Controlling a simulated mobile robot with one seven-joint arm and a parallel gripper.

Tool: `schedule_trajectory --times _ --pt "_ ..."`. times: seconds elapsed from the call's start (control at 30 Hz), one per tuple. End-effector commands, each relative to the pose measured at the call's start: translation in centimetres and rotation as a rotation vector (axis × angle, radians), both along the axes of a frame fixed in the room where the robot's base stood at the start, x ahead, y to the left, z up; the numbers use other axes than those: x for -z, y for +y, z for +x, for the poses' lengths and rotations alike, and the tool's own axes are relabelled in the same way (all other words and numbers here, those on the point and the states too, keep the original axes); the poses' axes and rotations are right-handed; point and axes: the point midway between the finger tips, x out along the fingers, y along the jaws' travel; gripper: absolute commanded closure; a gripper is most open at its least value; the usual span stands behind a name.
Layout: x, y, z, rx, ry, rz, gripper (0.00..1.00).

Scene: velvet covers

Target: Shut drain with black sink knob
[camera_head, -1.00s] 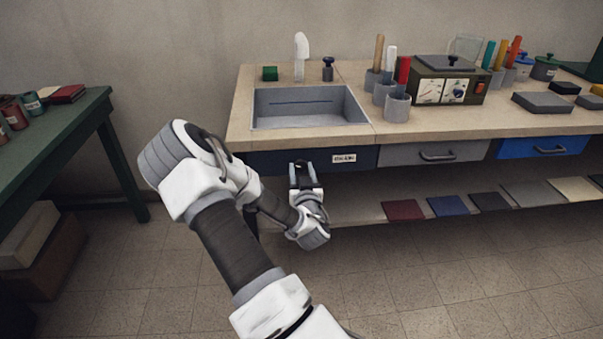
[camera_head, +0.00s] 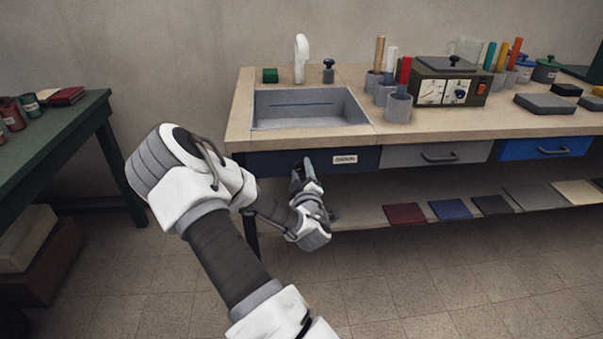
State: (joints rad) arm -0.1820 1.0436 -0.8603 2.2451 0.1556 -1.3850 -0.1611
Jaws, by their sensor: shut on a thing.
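The sink (camera_head: 262,110) is a grey rectangular basin set in the wooden counter, with a dark slot line on its back wall. The dark sink knob (camera_head: 328,64) stands on a grey base behind the basin, right of the white faucet (camera_head: 301,58). My gripper (camera_head: 303,166) is well below and in front of the knob, at the front of the dark blue drawer (camera_head: 270,163) under the sink. Its fingers are shut at the middle of this drawer front, where the neighbouring drawers have handles. The gripped part itself is hidden by the fingers.
Grey cups (camera_head: 398,108) with coloured handles and a dark device (camera_head: 450,80) stand right of the sink. A lower shelf (camera_head: 365,222) holds flat coloured pieces. A green table (camera_head: 60,125) stands at left.

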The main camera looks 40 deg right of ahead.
Motion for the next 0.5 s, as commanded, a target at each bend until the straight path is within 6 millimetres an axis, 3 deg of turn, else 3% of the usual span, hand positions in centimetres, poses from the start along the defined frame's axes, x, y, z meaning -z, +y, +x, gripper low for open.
schedule_trajectory --times 0.5 --pt "0.01 0.04 0.00 0.000 0.073 -0.119 1.00"
